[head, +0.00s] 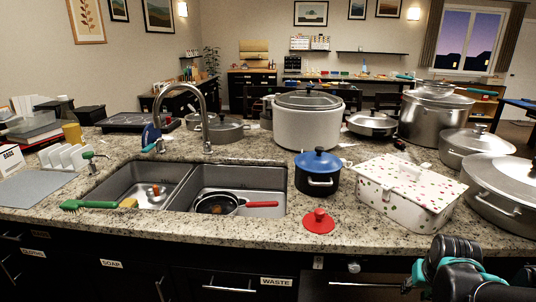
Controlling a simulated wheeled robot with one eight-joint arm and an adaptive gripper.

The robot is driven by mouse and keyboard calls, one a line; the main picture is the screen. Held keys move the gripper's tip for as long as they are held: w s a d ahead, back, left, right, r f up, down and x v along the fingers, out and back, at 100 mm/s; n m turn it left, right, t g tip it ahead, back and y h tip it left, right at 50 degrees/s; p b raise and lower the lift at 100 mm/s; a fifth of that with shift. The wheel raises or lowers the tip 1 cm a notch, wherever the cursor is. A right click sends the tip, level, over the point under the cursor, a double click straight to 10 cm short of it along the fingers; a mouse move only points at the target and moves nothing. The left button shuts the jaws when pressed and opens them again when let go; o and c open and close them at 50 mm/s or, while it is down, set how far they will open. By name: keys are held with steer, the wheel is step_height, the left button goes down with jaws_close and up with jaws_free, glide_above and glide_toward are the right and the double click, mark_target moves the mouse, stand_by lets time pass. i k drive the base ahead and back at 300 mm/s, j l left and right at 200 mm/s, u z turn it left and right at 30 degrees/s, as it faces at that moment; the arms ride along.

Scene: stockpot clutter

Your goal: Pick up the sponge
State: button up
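A small yellow block that looks like the sponge (129,203) lies at the front rim of the left sink basin, at the right end of a green-handled brush (90,205). It is small in the picture, and I cannot tell whether it is separate from the brush. My arm's black and teal end, with my gripper (422,277), shows at the bottom right, in front of the counter and far to the right of the yellow block. The fingers are not clear enough to tell open from shut. I see nothing held.
The double sink (245,182) holds a red-handled pan (216,203). A tall faucet (207,115) stands behind it. A blue-lidded pot (318,172), red lid (319,221), patterned box (408,190) and large steel pots (433,118) crowd the right. A dish rack (68,157) stands left.

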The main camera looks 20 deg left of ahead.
mark_target(130, 202)
steer(key=k+j, duration=0.1)
steer(key=j, duration=0.45)
steer(key=k+j, duration=0.1)
steer(key=j, duration=0.45)
steer(key=k+j, duration=0.1)
steer(key=j, duration=0.95)
steer(key=k+j, duration=0.15)
steer(key=j, duration=0.4)
